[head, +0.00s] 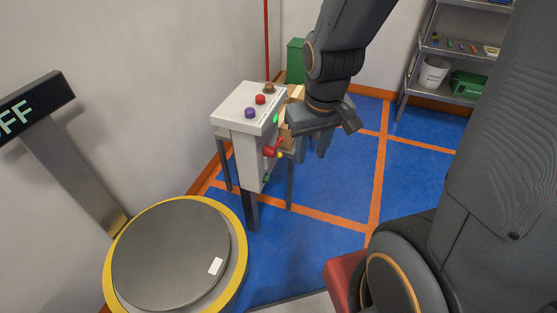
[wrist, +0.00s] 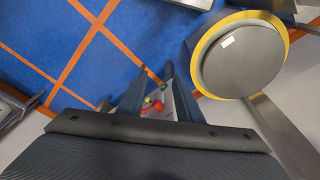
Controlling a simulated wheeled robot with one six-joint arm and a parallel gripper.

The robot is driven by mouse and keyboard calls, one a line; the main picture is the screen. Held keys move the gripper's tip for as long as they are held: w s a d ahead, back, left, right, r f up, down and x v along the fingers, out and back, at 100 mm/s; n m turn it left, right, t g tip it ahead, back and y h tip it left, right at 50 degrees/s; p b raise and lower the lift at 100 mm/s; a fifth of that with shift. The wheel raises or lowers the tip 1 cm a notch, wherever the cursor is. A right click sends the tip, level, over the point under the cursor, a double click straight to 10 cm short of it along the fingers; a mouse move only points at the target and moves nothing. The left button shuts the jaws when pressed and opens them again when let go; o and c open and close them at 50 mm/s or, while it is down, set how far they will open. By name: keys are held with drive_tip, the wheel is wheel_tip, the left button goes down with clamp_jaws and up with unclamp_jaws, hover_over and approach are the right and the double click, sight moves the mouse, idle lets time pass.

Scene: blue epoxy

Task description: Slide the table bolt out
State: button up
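A pale grey control box (head: 245,130) stands on a small grey-legged table. On its right side are a red handle-like part (head: 271,152) with a small yellow piece, and a green knob (head: 266,178) lower down. I cannot tell for certain which part is the table bolt. My gripper (head: 314,150) hangs to the right of the box, pointing down, apart from these parts in the head view. In the wrist view its two fingers (wrist: 157,85) are spread with nothing held, and the red part (wrist: 154,108) shows between them.
Purple (head: 250,113), red (head: 260,99) and brown buttons top the box. A round yellow-rimmed platform (head: 165,290) stands front left, with an "OFF" display (head: 38,105) behind. Shelves (head: 430,60) stand back right. Blue floor (head: 340,190) right of the table is clear.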

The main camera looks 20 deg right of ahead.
drive_tip(key=w+f+n+t+b, duration=0.1)
drive_tip(key=w+f, duration=0.2)
drive_tip(key=f, duration=0.1)
drive_tip(key=w+d+f+n+b, duration=0.1)
drive_tip(key=w+f+n+b, duration=0.1)
drive_tip(key=w+f, duration=0.1)
drive_tip(key=w+d+f+n+t+b, duration=0.1)
drive_tip(key=w+f+b, duration=0.1)
drive_tip(key=f, duration=0.3)
drive_tip(key=shift+w+n+t, duration=0.3)
drive_tip(key=shift+w+n, duration=0.1)
drive_tip(key=shift+w, duration=0.45)
clamp_jaws()
drive_tip(key=w+a+f+n+t+y+b, duration=0.1)
drive_tip(key=w+f+n+b, duration=0.5)
drive_tip(key=f, duration=0.6)
drive_tip(key=shift+w+a+t+y, duration=0.35)
drive_tip(key=shift+w+t+y, duration=0.35)
drive_tip(key=shift+w+t, duration=0.35)
